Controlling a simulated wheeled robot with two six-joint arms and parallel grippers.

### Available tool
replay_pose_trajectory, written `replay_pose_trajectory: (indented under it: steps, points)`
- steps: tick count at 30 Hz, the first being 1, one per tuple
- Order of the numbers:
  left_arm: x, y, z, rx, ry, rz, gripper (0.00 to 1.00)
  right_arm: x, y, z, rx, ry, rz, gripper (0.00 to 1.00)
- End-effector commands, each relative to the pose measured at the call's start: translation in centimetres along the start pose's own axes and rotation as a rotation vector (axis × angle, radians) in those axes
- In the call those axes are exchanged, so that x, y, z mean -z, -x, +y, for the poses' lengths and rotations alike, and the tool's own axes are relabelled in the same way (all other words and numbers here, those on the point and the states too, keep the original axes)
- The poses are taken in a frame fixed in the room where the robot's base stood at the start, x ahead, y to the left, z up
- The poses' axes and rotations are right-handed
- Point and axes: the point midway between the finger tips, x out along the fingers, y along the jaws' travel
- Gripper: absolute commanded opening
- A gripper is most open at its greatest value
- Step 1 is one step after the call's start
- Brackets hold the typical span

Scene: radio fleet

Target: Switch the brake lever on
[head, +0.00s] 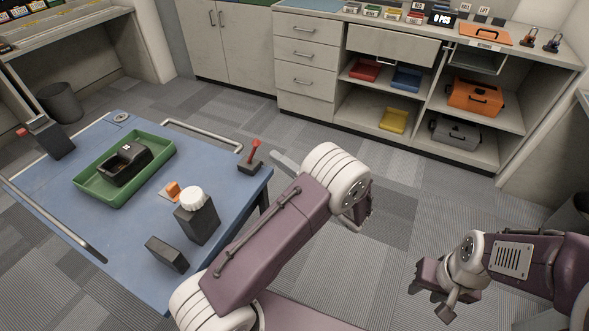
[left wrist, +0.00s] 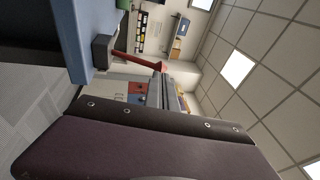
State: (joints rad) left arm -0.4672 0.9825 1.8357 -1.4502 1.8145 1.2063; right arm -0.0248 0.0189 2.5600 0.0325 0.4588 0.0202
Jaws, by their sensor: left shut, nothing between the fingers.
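A lever with a red handle (head: 254,151) stands up from a small dark base (head: 250,168) at the right corner of the blue table. In the left wrist view the red lever (left wrist: 138,60) shows sideways, its tip close to my fingers. My left gripper (head: 280,158) is shut and empty, just right of the lever. It also shows in the left wrist view (left wrist: 165,90). Whether the fingers touch the lever I cannot tell. My right gripper (head: 432,288) hangs over the floor at the right, far from the lever; its jaw opening is unclear.
The blue table (head: 60,190) also carries a green tray (head: 95,190) with a black device, a dark block with a white knob (head: 192,200), an orange part (head: 173,190) and a dark box with a red knob (head: 52,138). Cabinets stand behind; open floor lies between.

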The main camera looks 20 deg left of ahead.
Motion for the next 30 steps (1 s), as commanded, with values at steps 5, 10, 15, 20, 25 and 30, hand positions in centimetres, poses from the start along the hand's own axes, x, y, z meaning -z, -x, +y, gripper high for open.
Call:
replay_pose_trajectory:
  steps: [5,10,15,20,25,30]
  points:
    - [-0.1,-2.7,0.0,0.0,-0.001,-0.003,0.0,0.0,0.2,0.0,0.0,0.0,0.0,0.36]
    - [0.0,-3.7,0.0,0.0,-0.001,-0.001,0.0,0.0,0.2,0.0,0.0,0.0,0.0,0.36]
    - [0.0,-3.7,0.0,0.0,-0.001,0.0,0.0,0.0,0.2,0.0,0.0,0.0,0.0,0.36]
    - [0.0,-3.7,0.0,-0.001,0.0,0.0,0.0,0.0,0.3,0.0,0.0,0.0,0.0,0.36]
    - [-0.1,-4.0,-0.4,-0.026,0.004,-0.001,0.0,0.1,0.8,0.0,0.0,0.0,0.0,0.36]
    - [-0.3,-5.0,-1.2,-0.105,0.022,-0.002,0.0,0.2,2.3,0.0,0.0,0.0,0.0,0.36]
